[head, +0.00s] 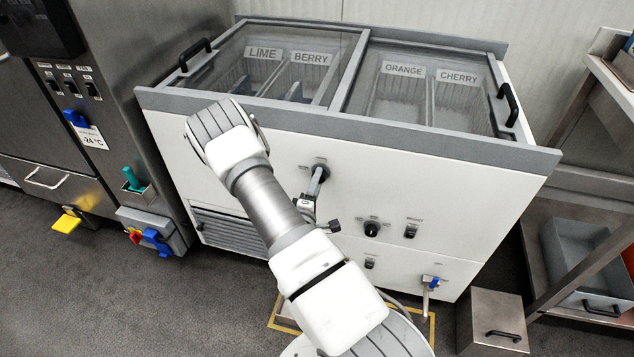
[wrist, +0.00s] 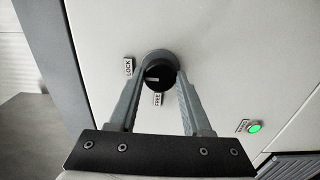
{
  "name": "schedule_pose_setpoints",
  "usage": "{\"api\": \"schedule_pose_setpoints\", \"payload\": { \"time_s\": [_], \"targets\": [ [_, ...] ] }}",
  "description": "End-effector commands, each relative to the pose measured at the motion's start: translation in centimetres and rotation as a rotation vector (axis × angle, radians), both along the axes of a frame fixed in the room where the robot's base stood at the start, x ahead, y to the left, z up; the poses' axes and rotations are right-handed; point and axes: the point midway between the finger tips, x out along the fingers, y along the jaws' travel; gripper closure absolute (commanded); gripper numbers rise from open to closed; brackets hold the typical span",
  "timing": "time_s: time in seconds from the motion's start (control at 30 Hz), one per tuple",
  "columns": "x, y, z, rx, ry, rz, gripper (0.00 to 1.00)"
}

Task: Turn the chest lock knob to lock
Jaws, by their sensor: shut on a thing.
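The chest (head: 440,165) is a white-fronted freezer with a grey rim and two glass lids that look shut. Its lock knob (wrist: 155,66) is black and round, on the upper front panel. A LOCK label (wrist: 128,67) is left of it and a FREE label (wrist: 157,99) is below it in the wrist view. A small pale mark shows on the knob; which label it points to is hard to tell. My gripper (wrist: 160,76) is shut on the knob, one finger on each side. In the head view, my gripper (head: 318,177) reaches the panel just under the rim.
Lower on the front are a black dial (head: 372,229), a switch (head: 411,231) and a blue-handled valve (head: 431,282). A green-lit button (wrist: 254,127) shows in the wrist view. A steel machine (head: 110,150) stands at left, a steel bin (head: 492,315) and shelf at right.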

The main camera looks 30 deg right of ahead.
Motion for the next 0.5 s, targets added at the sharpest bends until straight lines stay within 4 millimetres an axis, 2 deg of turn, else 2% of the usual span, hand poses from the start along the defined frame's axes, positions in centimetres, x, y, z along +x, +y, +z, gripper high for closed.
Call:
{"api": "schedule_pose_setpoints", "payload": {
  "time_s": [0.03, 0.17, 0.5],
  "targets": [
    [0.05, 0.07, -0.03, 0.001, 0.0, 0.002, 0.46],
    [0.04, 0.05, -0.02, 0.001, 0.001, 0.001, 0.23],
    [-0.12, 0.18, 0.0, 0.0, 0.001, 0.001, 0.21]
  ]
}}
